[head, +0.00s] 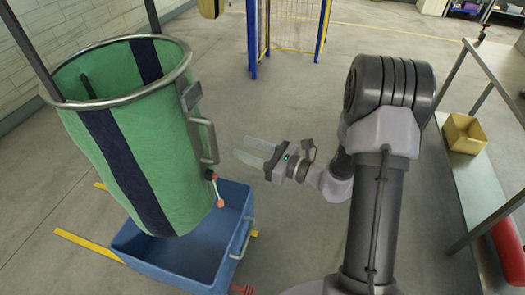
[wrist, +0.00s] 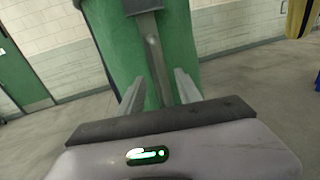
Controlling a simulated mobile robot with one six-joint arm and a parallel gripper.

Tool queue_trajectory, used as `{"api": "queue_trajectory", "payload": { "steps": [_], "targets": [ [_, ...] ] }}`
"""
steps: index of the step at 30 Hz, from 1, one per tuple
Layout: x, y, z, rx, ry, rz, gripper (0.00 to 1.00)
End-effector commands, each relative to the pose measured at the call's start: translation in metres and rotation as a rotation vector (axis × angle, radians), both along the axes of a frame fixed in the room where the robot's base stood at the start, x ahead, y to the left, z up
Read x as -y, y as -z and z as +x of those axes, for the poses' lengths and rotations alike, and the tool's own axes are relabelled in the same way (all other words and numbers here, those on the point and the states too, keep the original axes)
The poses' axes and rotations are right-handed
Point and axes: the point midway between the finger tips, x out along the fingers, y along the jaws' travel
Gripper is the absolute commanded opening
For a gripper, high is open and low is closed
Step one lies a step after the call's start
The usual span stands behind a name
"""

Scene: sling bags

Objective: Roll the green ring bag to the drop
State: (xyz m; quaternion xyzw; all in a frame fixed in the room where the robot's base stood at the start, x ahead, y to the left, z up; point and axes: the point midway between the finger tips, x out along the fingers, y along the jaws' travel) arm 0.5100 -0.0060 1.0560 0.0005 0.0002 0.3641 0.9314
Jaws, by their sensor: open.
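The green ring bag (head: 165,125), with dark vertical stripes and a metal ring round its open top, hangs at the left from dark bars. Its lower end is over a blue bin (head: 150,258); I cannot tell whether it touches the bin. A grey upright handle (head: 207,140) is on the bag's right side. My gripper (head: 249,150) is open and empty, just right of the handle, its fingers pointing at the bag. In the wrist view the handle bar (wrist: 158,62) shows between and beyond the two fingers. No drop is clearly marked.
Yellow floor lines (head: 88,246) run by the bin. A blue-and-yellow frame (head: 290,35) stands at the back. The middle floor is clear.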

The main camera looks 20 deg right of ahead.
Motion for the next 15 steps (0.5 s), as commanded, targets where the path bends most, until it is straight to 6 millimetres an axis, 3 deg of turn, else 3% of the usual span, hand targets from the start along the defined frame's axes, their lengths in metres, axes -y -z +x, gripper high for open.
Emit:
{"api": "queue_trajectory", "payload": {
  "steps": [6, 15],
  "targets": [
    [0.032, -0.001, -0.033, -0.001, 0.002, -0.001, 0.41],
    [0.038, 0.000, -0.041, 0.001, -0.001, -0.001, 0.41]
  ]
}}
